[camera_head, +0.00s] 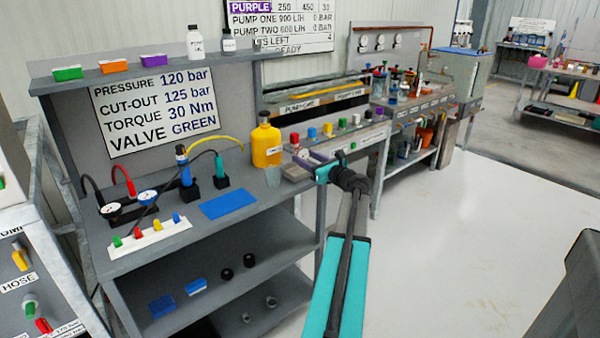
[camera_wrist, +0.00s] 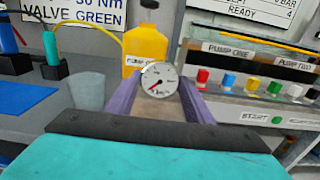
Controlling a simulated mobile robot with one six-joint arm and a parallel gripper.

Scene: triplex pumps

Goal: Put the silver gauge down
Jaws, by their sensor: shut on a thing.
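The silver gauge (camera_wrist: 159,79), with a white round dial and a thin silver rim, sits between the two purple fingers of my gripper (camera_wrist: 159,92) in the wrist view. The gripper is shut on it, and the dial faces the camera. In the head view my gripper (camera_head: 312,157) is at the right end of the grey bench (camera_head: 165,258), beside the yellow bottle (camera_head: 267,146). The gauge cannot be made out clearly there. A blue mat (camera_head: 229,203) lies bare on the bench top, left of my gripper.
Two other gauges (camera_head: 110,211) (camera_head: 146,197) stand at the bench's left, behind a white strip with coloured plugs (camera_head: 150,240). A grey cup (camera_wrist: 87,92) stands between the mat and the yellow bottle. A pump panel with coloured knobs (camera_wrist: 253,84) is to the right.

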